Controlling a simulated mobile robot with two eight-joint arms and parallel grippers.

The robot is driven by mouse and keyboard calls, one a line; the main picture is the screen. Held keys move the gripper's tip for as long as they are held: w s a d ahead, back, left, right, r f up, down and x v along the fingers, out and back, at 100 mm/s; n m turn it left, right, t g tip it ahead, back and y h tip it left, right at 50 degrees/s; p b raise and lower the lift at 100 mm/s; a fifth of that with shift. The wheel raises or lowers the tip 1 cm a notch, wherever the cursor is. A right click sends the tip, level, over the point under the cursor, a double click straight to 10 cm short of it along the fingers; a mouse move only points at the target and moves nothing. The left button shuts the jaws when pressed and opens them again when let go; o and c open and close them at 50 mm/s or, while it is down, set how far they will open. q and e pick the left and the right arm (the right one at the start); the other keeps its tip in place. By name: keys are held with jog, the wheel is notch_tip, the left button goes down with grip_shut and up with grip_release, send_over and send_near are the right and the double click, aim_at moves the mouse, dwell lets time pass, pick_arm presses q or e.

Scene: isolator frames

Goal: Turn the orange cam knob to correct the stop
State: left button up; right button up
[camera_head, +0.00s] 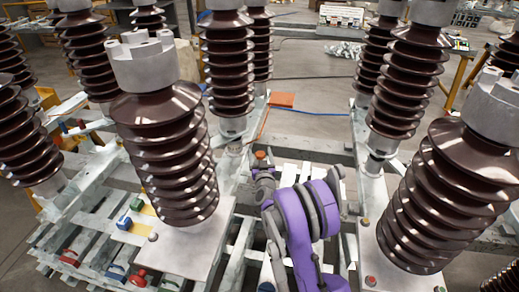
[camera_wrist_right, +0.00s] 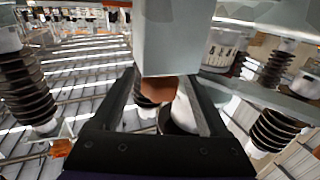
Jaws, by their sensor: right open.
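A small orange knob (camera_head: 260,155) shows in the head view, at the tip of my purple right arm. My right gripper (camera_head: 264,175) is just below it in that picture. In the right wrist view an orange-brown round piece (camera_wrist_right: 158,88), which looks like the knob, sits under the lower edge of a pale grey block (camera_wrist_right: 180,35). The two black fingers of my right gripper (camera_wrist_right: 162,105) are open, one on each side of it. I cannot tell whether they touch it. My left gripper is not in view.
Tall brown ribbed insulators (camera_head: 168,150) stand on both sides of my arm, another (camera_head: 440,195) close on the right. Metal rails and plates lie below. An orange flat piece (camera_head: 282,99) lies behind.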

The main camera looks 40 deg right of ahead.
jog(key=shift+x, duration=1.2)
grip_shut()
jog(key=m+g+h+b, duration=0.1)
jog(key=b, duration=0.3)
jog(key=m+g+h+b, duration=0.1)
jog(key=h+b, duration=0.1)
jog(key=b, duration=0.2)
jog(key=shift+s+d+f, duration=0.1)
jog(key=shift+f, duration=0.15)
jog(key=shift+s+d+r+m+g+h+b, duration=0.1)
jog(key=shift+s+r+m+g+h+b, duration=0.1)
jog(key=shift+m+g+h+b, duration=0.3)
